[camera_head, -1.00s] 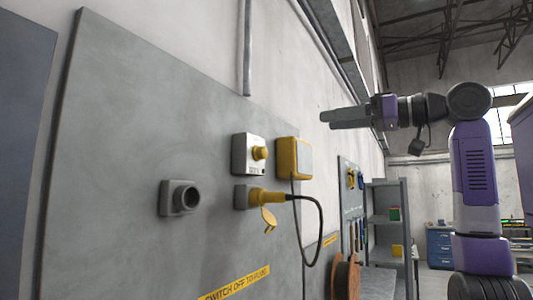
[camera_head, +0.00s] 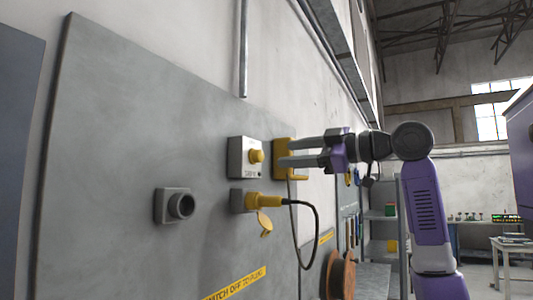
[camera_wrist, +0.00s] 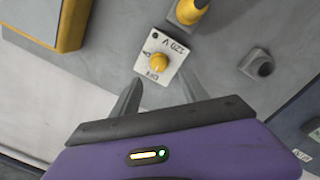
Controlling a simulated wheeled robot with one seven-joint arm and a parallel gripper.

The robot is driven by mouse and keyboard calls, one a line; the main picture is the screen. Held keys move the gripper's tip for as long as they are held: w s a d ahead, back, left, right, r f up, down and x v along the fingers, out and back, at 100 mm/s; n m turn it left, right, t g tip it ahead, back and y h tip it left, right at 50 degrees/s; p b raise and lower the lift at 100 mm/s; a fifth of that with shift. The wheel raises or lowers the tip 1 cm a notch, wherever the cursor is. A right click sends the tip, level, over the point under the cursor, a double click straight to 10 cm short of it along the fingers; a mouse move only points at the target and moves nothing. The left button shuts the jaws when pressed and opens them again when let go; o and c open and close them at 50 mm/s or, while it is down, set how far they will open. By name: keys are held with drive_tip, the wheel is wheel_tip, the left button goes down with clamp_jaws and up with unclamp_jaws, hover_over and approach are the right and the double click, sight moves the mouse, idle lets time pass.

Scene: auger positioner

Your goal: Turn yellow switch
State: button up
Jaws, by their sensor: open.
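The yellow switch (camera_head: 256,156) is a round knob on a light box (camera_head: 238,160) fixed to the grey wall panel. In the wrist view the knob (camera_wrist: 158,61) sits on a pale plate (camera_wrist: 166,52) with markings and "120 V", ahead of my fingers and between their lines. My gripper (camera_head: 283,153) is open and empty. In the head view it is to the right of the switch, in front of the yellow box. In the wrist view both fingertips (camera_wrist: 160,83) point at the plate's near edge; I cannot tell the exact gap.
A yellow box (camera_head: 283,160) is beside the switch, partly behind my gripper. Below the switch, a yellow plug (camera_head: 265,201) with a black cable sits in a socket. A grey empty socket (camera_head: 175,205) is at lower left. A cable reel (camera_head: 340,277) stands at lower right.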

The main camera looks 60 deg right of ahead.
sight(262, 155)
drive_tip(key=w+p, duration=0.3)
drive_tip(key=w, duration=0.3)
drive_tip(key=shift+w+r, duration=0.15)
drive_tip(key=shift+w, duration=0.75)
drive_tip(key=shift+a, duration=0.1)
clamp_jaws()
